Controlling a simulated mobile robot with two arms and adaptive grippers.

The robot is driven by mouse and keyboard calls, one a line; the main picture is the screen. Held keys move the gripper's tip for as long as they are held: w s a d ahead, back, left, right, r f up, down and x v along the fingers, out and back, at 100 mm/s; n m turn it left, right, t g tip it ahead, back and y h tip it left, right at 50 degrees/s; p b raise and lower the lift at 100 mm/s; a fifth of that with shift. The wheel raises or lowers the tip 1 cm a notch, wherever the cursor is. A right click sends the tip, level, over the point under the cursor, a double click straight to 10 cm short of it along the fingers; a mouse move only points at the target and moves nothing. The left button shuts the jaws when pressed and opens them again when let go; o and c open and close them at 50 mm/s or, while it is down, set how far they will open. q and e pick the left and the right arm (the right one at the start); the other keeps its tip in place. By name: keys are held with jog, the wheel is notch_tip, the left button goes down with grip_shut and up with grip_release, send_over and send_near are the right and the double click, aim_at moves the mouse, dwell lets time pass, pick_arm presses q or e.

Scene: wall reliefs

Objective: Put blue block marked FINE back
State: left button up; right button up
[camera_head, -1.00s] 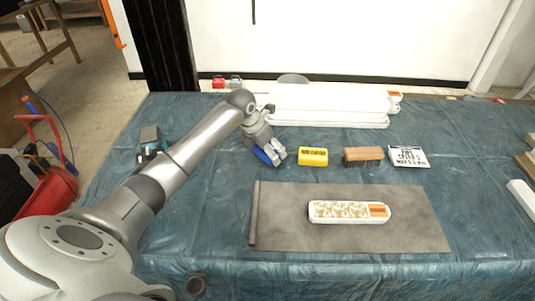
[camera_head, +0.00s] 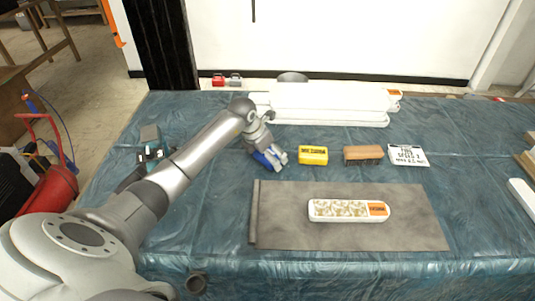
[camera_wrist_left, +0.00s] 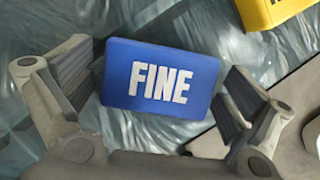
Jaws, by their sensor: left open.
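The blue block marked FINE (camera_wrist_left: 158,80) lies on the blue plastic sheet in the left wrist view, with its white lettering facing up. It also shows in the head view (camera_head: 265,159), partly hidden by my left gripper. My left gripper (camera_head: 270,161) is at the block, left of the yellow block (camera_head: 313,155). In the left wrist view its two fingers (camera_wrist_left: 160,95) stand open on either side of the block, with a gap on the right side. My right gripper is not in view.
A brown brush-like block (camera_head: 362,153) and a white printed card (camera_head: 408,155) lie right of the yellow block. A grey mat (camera_head: 285,235) in front holds a white relief piece with an orange end (camera_head: 348,210). Long white pieces (camera_head: 325,104) lie behind.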

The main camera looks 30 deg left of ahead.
pick_arm(q)
jog(key=shift+a+r, duration=0.1)
jog(key=shift+r, duration=0.35)
jog(key=v, duration=1.1)
jog(key=shift+s+r, duration=0.2)
jog(key=shift+r, duration=0.05)
